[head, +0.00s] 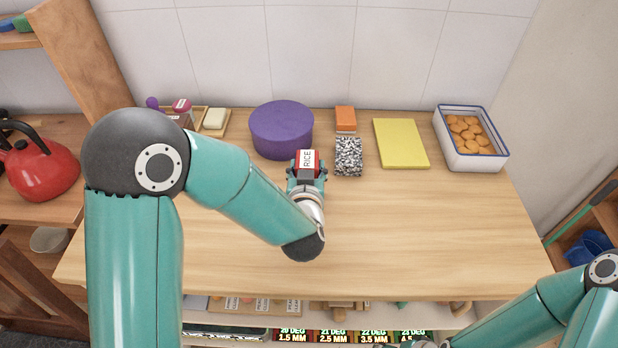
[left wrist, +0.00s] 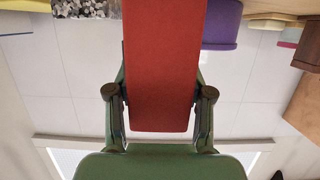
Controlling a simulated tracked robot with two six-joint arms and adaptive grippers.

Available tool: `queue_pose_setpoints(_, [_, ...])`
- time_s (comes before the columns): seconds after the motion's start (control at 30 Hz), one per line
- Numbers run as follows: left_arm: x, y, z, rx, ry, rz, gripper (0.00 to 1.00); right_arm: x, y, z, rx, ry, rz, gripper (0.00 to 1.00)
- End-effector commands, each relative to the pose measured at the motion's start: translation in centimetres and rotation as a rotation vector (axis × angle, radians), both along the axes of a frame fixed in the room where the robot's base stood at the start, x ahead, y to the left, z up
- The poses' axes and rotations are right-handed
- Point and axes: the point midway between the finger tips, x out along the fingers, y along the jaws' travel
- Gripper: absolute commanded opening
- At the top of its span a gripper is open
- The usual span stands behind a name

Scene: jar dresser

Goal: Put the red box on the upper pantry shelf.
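The red box (head: 307,160), with a white label reading RICE, is between the fingers of my left gripper (head: 307,177), in front of the purple round tin. In the left wrist view the red box (left wrist: 163,65) fills the space between both fingers of the left gripper (left wrist: 160,100), which is shut on it. Its height above the counter is hard to tell. A wooden shelf (head: 18,41) with blue and green things on it shows at the upper left; most of that unit is outside the view. My right arm is at the lower right; its gripper barely shows at the bottom edge.
On the wooden counter (head: 420,235) stand the purple tin (head: 281,130), a speckled box (head: 348,157), an orange box (head: 345,118), a yellow box (head: 401,143) and a white tray (head: 484,162) of orange-brown rounds. A red kettle (head: 40,168) is at left. The counter's front is clear.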

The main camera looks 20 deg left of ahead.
Motion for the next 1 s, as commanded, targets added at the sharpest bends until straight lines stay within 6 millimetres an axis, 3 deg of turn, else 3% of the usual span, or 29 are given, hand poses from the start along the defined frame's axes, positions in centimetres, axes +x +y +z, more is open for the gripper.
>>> queue_pose_setpoints(0.03, [0.0,0.0,0.0,0.000,0.000,0.000,0.28,0.0,0.0,0.0,0.000,0.000,0.000,0.77])
queue_pose_setpoints(0.2, [0.0,0.0,0.0,0.000,0.000,0.000,0.00,0.0,0.0,0.0,0.000,0.000,0.000,0.77])
queue_pose_setpoints(0.67, [0.1,0.0,1.0,0.000,-0.004,0.000,0.00,0.0,0.0,0.0,0.000,0.000,0.000,0.77])
queue_pose_setpoints(0.87, [0.1,0.0,3.9,-0.002,-0.011,0.000,0.00,0.0,0.0,0.1,0.000,0.000,0.000,0.77])
queue_pose_setpoints(1.0, [0.1,0.0,7.5,-0.003,-0.013,0.001,0.00,0.0,0.0,0.5,0.000,0.000,0.000,0.77])
